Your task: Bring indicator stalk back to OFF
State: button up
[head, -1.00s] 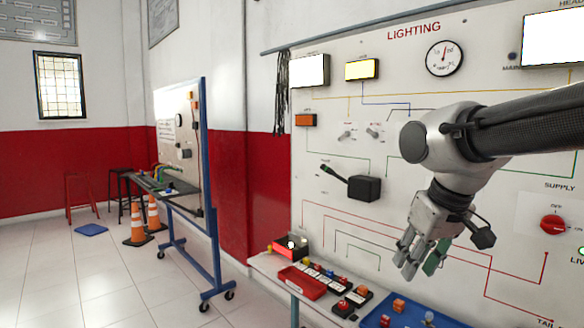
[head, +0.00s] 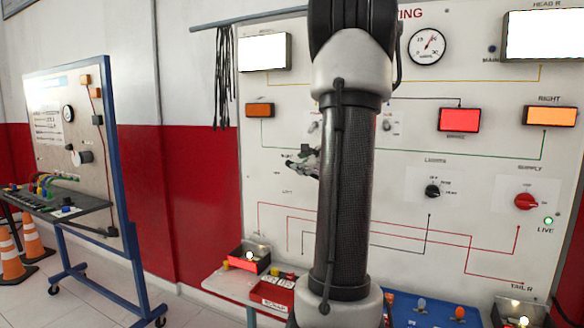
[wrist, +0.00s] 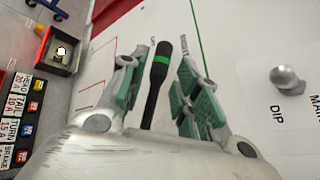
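The indicator stalk (wrist: 158,78) shows in the wrist view as a black lever with a green band near its tip. It lies between the two green-padded fingers of my gripper (wrist: 162,88), with gaps at both sides, so the fingers are open around it. In the head view my gripper (head: 303,163) is at the panel, left of my upright arm. The stalk's black housing is hidden there, and its position marks cannot be read. The right indicator lamp (head: 549,116) glows orange; the left indicator lamp (head: 260,110) looks darker.
The white lighting panel (head: 440,215) carries a red supply knob (head: 525,201), a black lights knob (head: 432,191) and a lit red brake lamp (head: 459,120). A metal dip toggle (wrist: 287,78) is right of my gripper. Below are a red box (head: 250,259) and blue tray (head: 440,310).

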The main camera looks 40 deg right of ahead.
jog(key=x, duration=0.7)
jog(key=shift+w+d, duration=0.2)
jog(key=shift+d, duration=0.05)
jog(key=shift+c, duration=0.2)
grip_shut()
